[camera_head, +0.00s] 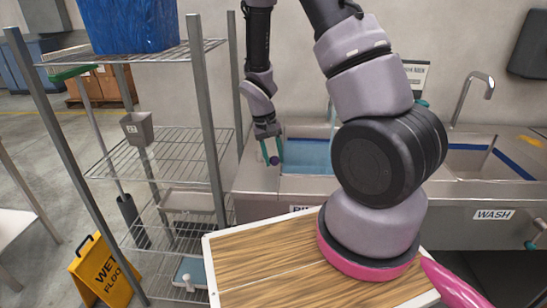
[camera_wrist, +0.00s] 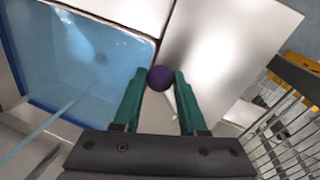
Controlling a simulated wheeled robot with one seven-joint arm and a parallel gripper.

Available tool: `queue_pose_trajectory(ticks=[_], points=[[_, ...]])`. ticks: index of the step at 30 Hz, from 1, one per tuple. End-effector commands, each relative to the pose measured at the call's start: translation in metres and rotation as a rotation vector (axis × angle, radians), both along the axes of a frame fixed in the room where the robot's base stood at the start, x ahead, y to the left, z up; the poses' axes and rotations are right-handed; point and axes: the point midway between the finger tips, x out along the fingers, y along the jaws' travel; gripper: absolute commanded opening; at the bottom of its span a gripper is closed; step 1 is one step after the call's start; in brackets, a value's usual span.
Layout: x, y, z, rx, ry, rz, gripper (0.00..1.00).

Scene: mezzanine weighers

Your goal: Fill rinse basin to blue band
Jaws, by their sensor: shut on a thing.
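The rinse basin (camera_head: 308,172) is the left sink of the steel counter, its label partly hidden by my arm. Blue water (camera_head: 306,152) covers its floor, and it fills much of the left of the wrist view (camera_wrist: 85,65). A thin pale stream (camera_wrist: 75,103) crosses over it, seemingly falling water. A dark blue band runs along the basin wall (camera_wrist: 62,112), close to the water. My gripper (camera_head: 270,150) is at the basin's left edge. Its green fingers are shut on a purple ball knob (camera_wrist: 160,77), also in the head view (camera_head: 274,160). The rinse tap is hidden behind my arm.
A second basin labelled WASH (camera_head: 493,215) with a curved tap (camera_head: 473,95) is at right. A wire shelf rack (camera_head: 150,150) stands left of the counter. A yellow wet-floor sign (camera_head: 100,270) is at lower left. A wooden board top (camera_head: 270,265) is in front.

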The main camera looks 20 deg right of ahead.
Motion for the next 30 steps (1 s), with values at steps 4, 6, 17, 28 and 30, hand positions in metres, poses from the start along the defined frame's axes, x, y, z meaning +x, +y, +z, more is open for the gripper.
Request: queue_pose_trajectory(ticks=[4, 6, 17, 28, 30], points=[[0.001, 0.0, 0.0, 0.001, -0.002, 0.001, 0.0], [0.001, 0.0, 0.0, 0.001, -0.002, 0.001, 0.0], [0.0, 0.005, 0.001, 0.001, -0.002, -0.059, 0.0], [-0.004, 0.024, 0.001, 0.001, -0.003, -0.334, 0.0], [-0.003, 0.028, 0.001, 0.001, -0.003, -0.398, 0.0]])
